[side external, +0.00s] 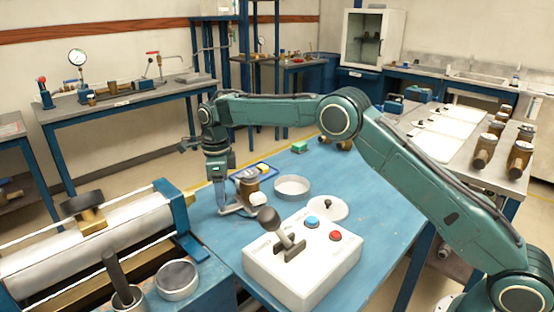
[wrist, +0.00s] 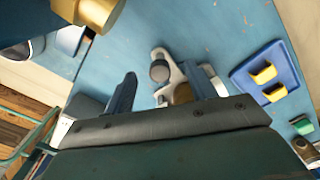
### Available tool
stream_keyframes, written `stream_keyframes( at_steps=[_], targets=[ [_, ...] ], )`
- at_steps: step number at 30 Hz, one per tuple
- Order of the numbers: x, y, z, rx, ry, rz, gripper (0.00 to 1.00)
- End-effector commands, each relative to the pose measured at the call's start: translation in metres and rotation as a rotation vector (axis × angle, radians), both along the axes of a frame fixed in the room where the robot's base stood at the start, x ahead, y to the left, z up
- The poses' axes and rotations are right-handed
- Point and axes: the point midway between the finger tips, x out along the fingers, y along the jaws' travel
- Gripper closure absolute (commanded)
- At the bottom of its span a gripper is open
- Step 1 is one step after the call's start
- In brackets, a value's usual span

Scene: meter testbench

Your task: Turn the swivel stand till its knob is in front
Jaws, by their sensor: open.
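The swivel stand (side external: 250,184) appears to be the brass-coloured body on a grey metal base, on the blue table below my gripper. A pale round knob (side external: 258,199) shows at its near right side. In the wrist view the stand's grey base (wrist: 174,88) lies between my fingers, with a dark round knob (wrist: 160,71) towards the left finger. My gripper (side external: 224,203) points down close to the stand's left side in the side view. In the wrist view my gripper (wrist: 166,88) has its fingers spread, with nothing clamped. Whether a finger touches the stand cannot be told.
A blue tray (wrist: 240,84) with yellow blocks lies beside the stand. A round dish (side external: 292,187) and a white lid-like disc (side external: 326,210) stand to its right. A white control box (side external: 300,268) with a lever is in front. A large cylinder rig (side external: 90,235) stands left.

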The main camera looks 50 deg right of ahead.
Motion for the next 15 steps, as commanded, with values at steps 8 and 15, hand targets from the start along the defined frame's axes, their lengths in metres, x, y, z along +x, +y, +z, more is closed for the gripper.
stream_keyframes(
  at_steps=[8,15],
  targets=[
    [0.0004,-0.0001,0.0001,0.000,0.000,0.000,0.44],
    [0.0062,-0.0023,-0.0001,0.000,-0.001,-0.001,0.44]
  ],
)
